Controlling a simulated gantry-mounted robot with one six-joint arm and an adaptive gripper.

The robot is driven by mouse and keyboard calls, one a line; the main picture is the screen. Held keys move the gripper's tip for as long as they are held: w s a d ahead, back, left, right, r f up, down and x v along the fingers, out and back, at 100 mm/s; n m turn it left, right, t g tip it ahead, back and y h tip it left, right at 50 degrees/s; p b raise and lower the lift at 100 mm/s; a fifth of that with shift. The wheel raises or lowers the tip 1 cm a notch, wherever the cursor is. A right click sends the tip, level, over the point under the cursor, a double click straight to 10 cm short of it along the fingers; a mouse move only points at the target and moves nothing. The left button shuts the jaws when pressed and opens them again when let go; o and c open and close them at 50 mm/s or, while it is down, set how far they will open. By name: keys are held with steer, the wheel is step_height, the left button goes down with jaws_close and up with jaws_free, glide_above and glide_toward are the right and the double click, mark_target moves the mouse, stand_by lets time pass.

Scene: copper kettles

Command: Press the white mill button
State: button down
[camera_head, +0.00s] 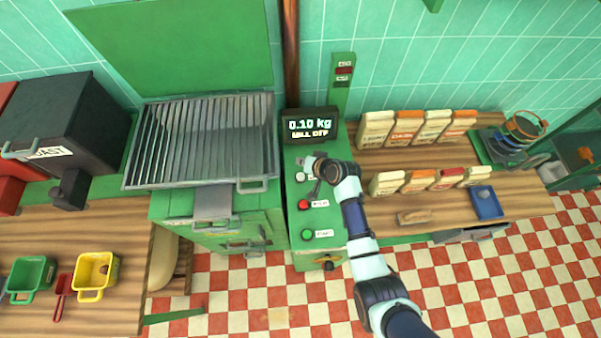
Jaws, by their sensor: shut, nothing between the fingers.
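The green control panel (327,218) carries a column of buttons. A small white button (300,176) is near its upper left, above a red button (303,204) and a green button (306,234). My gripper (310,164) is shut and empty over the upper part of the panel, very close to the white button. I cannot tell whether it touches the button. My gripper and wrist hide the panel to the right of it. The display (310,124) behind reads "0.10 kg" and "MILL OFF".
A ridged metal tray (205,140) stands left of the panel. Several paper bags (404,128) stand on the wooden counter at right, with a scoop-like wooden item (412,216) and a blue item (486,202). Green (30,274) and yellow (94,270) containers sit at lower left.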

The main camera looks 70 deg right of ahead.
mark_target(302, 177)
step_height(302, 177, down, 8)
steer(key=b, duration=0.6)
steer(key=shift+r, duration=0.1)
stand_by(0.9)
steer(key=shift+f+b, duration=0.45)
steer(key=shift+f+b, duration=0.4)
steer(key=shift+f, duration=0.1)
stand_by(0.5)
stand_by(0.3)
steer(key=shift+r+p, duration=0.85)
steer(key=shift+r, duration=0.05)
step_height(302, 177, up, 5)
steer(key=p, duration=0.4)
steer(key=shift+r+p, duration=0.15)
steer(key=shift+p, duration=0.25)
